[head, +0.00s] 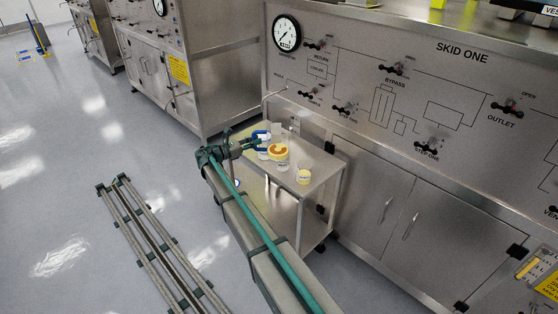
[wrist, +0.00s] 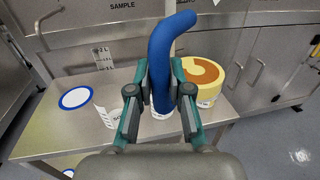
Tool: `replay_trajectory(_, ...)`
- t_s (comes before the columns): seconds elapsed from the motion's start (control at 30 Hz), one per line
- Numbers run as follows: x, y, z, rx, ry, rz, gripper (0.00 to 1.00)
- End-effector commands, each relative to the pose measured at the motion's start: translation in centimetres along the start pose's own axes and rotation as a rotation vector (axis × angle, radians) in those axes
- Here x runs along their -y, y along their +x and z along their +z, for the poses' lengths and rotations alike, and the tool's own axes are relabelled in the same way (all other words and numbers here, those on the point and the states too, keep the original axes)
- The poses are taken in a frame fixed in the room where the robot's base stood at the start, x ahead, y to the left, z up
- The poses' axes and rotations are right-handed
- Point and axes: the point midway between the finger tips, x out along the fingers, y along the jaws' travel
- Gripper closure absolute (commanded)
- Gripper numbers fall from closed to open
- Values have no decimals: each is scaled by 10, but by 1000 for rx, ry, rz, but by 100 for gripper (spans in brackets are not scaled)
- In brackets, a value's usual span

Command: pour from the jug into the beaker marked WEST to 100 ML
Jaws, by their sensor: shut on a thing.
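My gripper (wrist: 160,90) is shut on a thick blue curved handle (wrist: 170,50), which rises between the fingers above the small steel table. In the head view my gripper (head: 252,143) reaches in over the table's left part, beside blue and white ware (head: 262,136). A white piece with a blue rim (wrist: 76,98) shows left of my fingers, and a white label with partly hidden lettering (wrist: 104,114) is beside it. A pale scale marked 2 L (wrist: 103,57) stands behind. I cannot read WEST on anything, nor see a liquid level.
A yellow tub with a brown patch on top (wrist: 205,75) stands just right of my gripper. The skid panel (head: 350,75) with gauge and valves rises behind the table.

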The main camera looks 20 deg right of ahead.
Motion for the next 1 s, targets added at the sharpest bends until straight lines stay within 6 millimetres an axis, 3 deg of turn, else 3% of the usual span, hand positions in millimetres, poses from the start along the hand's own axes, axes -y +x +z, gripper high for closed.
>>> replay_trajectory(0.17,-23,-5,-10,1,0,1,100)
replay_trajectory(0.53,-116,-30,-43,2,-1,1,100)
replay_trajectory(0.67,-126,-35,-45,3,-1,0,100)
replay_trajectory(1.0,-125,-35,-43,3,-1,0,100)
